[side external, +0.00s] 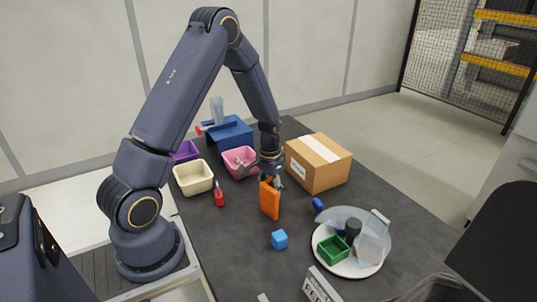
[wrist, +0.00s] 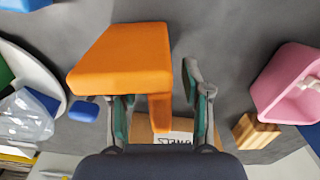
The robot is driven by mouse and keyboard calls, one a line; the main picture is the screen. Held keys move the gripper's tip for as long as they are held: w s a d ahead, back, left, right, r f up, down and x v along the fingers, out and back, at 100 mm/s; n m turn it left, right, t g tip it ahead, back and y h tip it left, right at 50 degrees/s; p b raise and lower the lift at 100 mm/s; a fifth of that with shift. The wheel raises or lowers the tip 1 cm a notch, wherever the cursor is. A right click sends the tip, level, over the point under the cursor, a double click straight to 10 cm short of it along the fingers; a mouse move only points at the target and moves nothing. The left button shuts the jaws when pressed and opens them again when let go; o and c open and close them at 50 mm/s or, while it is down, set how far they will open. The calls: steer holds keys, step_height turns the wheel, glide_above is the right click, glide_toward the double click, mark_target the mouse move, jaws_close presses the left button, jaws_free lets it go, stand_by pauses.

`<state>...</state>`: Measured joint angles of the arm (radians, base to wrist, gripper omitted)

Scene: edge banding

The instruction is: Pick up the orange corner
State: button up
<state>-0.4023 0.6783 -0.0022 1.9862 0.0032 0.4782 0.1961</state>
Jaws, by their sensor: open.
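The orange corner (side external: 270,200) stands on the dark table directly below my gripper (side external: 271,175) in the side view. In the wrist view the orange corner (wrist: 125,60) shows a broad block with a narrow leg extending down between the fingers. My gripper (wrist: 158,100) is open, with one finger on each side of that leg. The right finger has a clear gap to the leg. The left finger is closer and its tip is partly hidden by the block, so I cannot tell whether it touches.
A cardboard box (side external: 318,162) stands behind to the right. Pink (side external: 240,162) and cream (side external: 194,178) bins and a red item (side external: 219,194) lie to the left. A blue cube (side external: 280,239) and a white plate (side external: 330,269) with several items are in front.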

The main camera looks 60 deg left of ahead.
steer(key=shift+f, duration=0.2)
jaws_close()
stand_by(0.3)
steer(key=shift+r, duration=0.15)
